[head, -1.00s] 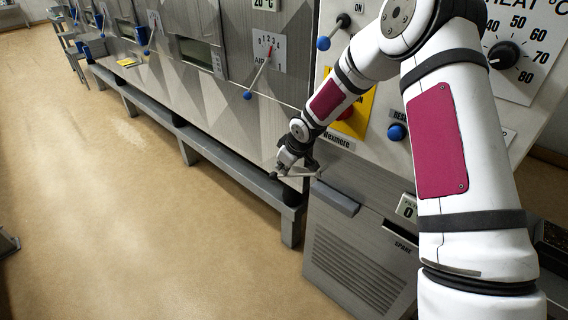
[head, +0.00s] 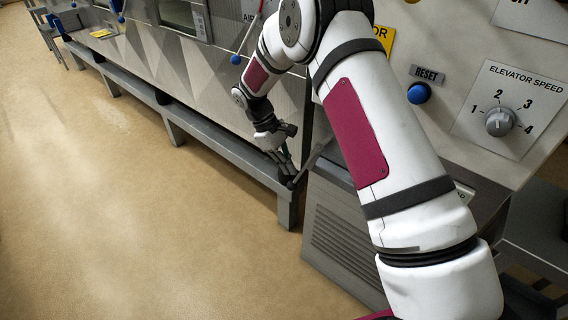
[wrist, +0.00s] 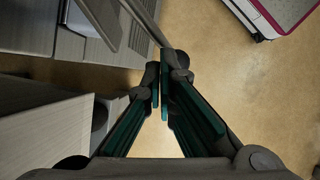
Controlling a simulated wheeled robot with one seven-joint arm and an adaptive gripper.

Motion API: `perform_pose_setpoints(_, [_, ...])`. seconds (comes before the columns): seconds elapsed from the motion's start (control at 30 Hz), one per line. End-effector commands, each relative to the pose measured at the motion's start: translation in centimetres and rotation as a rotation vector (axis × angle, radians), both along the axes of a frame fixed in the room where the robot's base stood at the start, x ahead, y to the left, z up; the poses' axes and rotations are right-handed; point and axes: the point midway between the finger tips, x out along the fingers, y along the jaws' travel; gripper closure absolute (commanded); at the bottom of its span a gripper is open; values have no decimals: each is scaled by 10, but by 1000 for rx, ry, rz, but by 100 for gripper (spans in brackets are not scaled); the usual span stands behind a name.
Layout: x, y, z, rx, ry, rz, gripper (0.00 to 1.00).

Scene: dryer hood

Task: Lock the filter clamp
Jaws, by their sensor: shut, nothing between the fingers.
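My gripper (head: 290,181) points down beside the low grey louvred unit, at the near end of the machine's bottom rail. Its teal-padded fingers (wrist: 163,92) are closed at the tips with nothing between them. A slim grey metal bar (head: 316,153), which looks like the clamp lever, slants up and right from near the fingertips. In the wrist view a grey bar (wrist: 145,22) runs from the top edge down towards the fingertips. I cannot tell whether the fingers touch it. The clamp's latch is not clearly visible; my arm hides part of the unit.
The louvred unit (head: 340,240) stands right of my gripper. The grey rail (head: 215,150) runs along the machine to the left. A blue reset button (head: 418,93) and the elevator speed knob (head: 499,121) are on the panel at right. The tan floor (head: 120,220) is clear.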

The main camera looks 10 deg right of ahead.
Motion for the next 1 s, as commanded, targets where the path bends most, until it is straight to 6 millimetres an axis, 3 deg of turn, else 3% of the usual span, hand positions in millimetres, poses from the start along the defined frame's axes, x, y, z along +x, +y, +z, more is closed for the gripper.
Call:
perform_pose_setpoints(0.2, [-9,-7,-10,-90,122,0,100])
perform_pose_setpoints(1.0, [-18,-14,-14,-86,118,0,100])
